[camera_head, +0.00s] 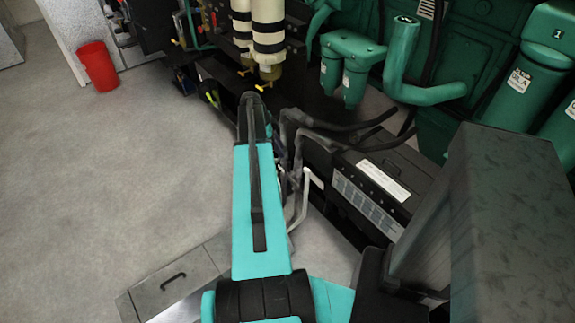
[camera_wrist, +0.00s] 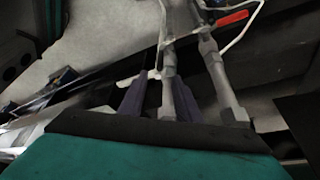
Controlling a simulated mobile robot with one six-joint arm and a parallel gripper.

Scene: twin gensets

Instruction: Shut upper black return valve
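In the wrist view my gripper (camera_wrist: 160,80) shows two dark purple fingers, set apart. A grey pipe with a hex fitting (camera_wrist: 168,68) shows in the gap between them; I cannot tell whether they touch it. A second grey pipe (camera_wrist: 222,80) runs beside it to the right. A red lever handle (camera_wrist: 233,18) is at the upper right. I cannot clearly make out the upper black return valve in either view. In the head view my turquoise arm reaches forward beside grey pipes (camera_head: 292,130), and my fingers are hidden.
A black battery box (camera_head: 375,185) with hoses stands right of my arm. Green engine parts (camera_head: 430,90) and white-banded filters (camera_head: 268,35) are behind. A red bin (camera_head: 98,66) stands at the far left. A grey box with a handle (camera_head: 175,280) lies low left. The left floor is clear.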

